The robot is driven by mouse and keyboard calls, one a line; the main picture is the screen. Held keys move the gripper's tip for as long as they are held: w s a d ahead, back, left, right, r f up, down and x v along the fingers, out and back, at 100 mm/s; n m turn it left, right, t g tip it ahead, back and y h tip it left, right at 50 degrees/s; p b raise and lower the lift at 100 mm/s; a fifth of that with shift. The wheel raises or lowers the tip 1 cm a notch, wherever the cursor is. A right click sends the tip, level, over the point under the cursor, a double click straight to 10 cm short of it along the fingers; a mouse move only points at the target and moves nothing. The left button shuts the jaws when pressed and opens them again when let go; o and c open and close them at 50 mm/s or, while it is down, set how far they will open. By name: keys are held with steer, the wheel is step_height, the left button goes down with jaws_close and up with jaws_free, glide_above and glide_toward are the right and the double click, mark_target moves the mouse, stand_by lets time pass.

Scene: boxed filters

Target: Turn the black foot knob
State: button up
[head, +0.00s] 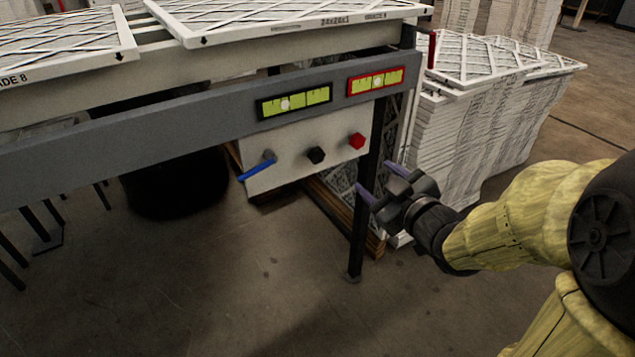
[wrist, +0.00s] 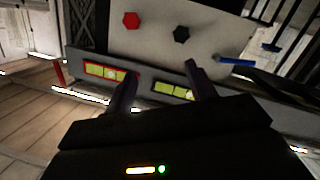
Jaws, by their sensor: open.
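The black knob (head: 316,155) is on a white panel (head: 290,172) below the grey rail of the table, between a red knob (head: 358,141) and a blue lever (head: 257,170). The wrist view, which looks upside down, also shows the black knob (wrist: 181,34) near the top middle, with the red knob (wrist: 131,20) to its left and the blue lever (wrist: 237,62) to its right. My gripper (head: 373,181) is open and empty, to the right of the panel and apart from the knobs. In the wrist view its two fingers (wrist: 158,85) point toward the panel.
Two level gauges, one black-framed (head: 294,103) and one red-framed (head: 376,81), sit on the grey rail (head: 180,128). A dark table leg (head: 363,210) stands near my gripper. Stacked filters (head: 480,110) are at the right. The floor in front is clear.

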steer(key=f+y+b, duration=0.1)
steer(key=a+f+n+y+b, duration=0.1)
steer(key=b, duration=0.1)
steer(key=s+a+f+n+b, duration=0.1)
steer(key=b, duration=0.1)
steer(key=shift+s+f+y, duration=0.1)
steer(key=shift+f+y, duration=0.3)
steer(key=shift+a, duration=0.1)
steer(key=p+x, duration=0.1)
steer(key=p, duration=0.1)
steer(key=p+x, duration=0.2)
steer(key=p, duration=0.1)
steer(key=p+x, duration=0.1)
steer(key=p, duration=0.1)
steer(key=shift+w+a+r+p, duration=0.1)
steer(key=shift+w+r+p, duration=0.25)
steer(key=shift+w, duration=0.1)
steer(key=p, duration=0.3)
steer(key=shift+w+a+f, duration=0.15)
steer(key=shift+w+a, duration=0.1)
steer(key=shift+a, duration=0.05)
